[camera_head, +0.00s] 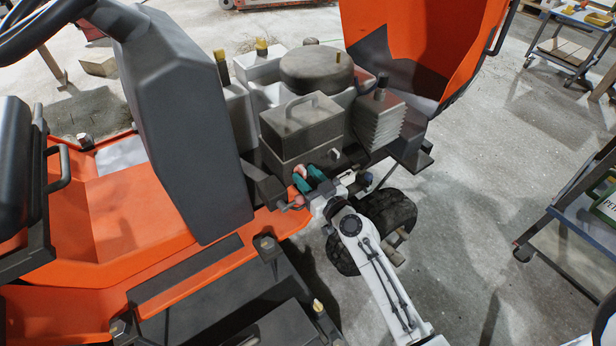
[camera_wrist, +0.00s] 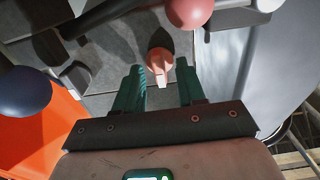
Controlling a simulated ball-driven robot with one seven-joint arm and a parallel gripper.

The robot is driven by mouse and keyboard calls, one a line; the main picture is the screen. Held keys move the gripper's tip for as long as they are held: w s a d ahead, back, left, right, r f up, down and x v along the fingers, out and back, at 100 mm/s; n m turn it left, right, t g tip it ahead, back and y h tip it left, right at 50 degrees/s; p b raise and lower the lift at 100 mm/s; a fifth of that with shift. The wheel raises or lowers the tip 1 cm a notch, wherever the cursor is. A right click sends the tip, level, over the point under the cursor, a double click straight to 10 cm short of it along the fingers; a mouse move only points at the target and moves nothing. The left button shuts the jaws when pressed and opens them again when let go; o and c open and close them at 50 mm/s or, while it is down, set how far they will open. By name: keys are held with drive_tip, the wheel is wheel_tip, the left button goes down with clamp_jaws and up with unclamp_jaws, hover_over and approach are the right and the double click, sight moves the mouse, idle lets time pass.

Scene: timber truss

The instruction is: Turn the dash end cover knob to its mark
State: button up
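The knob (camera_wrist: 159,62), orange-red with a pale pointer, sits on a grey panel (camera_wrist: 110,50) in the wrist view. Its pointer faces toward the bottom of the picture. My gripper (camera_wrist: 161,84) has two green fingers spread apart, one on each side of the knob in the picture, with visible gaps to it. I cannot tell how far the fingertips are from the panel. In the head view my gripper (camera_head: 313,180) is at the orange machine's side, below the grey engine block; the knob is not clearly distinguishable there. I cannot make out the mark.
A red ball handle (camera_wrist: 189,12) is close above the knob, and a dark blue ball (camera_wrist: 22,92) is at the left. The raised orange hood (camera_head: 430,45), black wheel (camera_head: 388,212) and grey steering column (camera_head: 180,120) surround the workspace.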

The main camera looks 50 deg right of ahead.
drive_tip(key=shift+c, duration=0.4)
clamp_jaws()
drive_tip(key=shift+m, duration=0.4)
drive_tip(key=m, duration=0.4)
drive_tip(key=shift+b, duration=0.35)
drive_tip(key=m, duration=0.4)
drive_tip(key=shift+d, duration=0.1)
drive_tip(key=m, duration=0.5)
drive_tip(key=shift+d, duration=0.1)
drive_tip(key=shift+f+m+p, duration=0.2)
drive_tip(key=shift+m+p, duration=0.15)
drive_tip(key=shift+m, duration=1.65)
drive_tip(key=shift+s, duration=0.1)
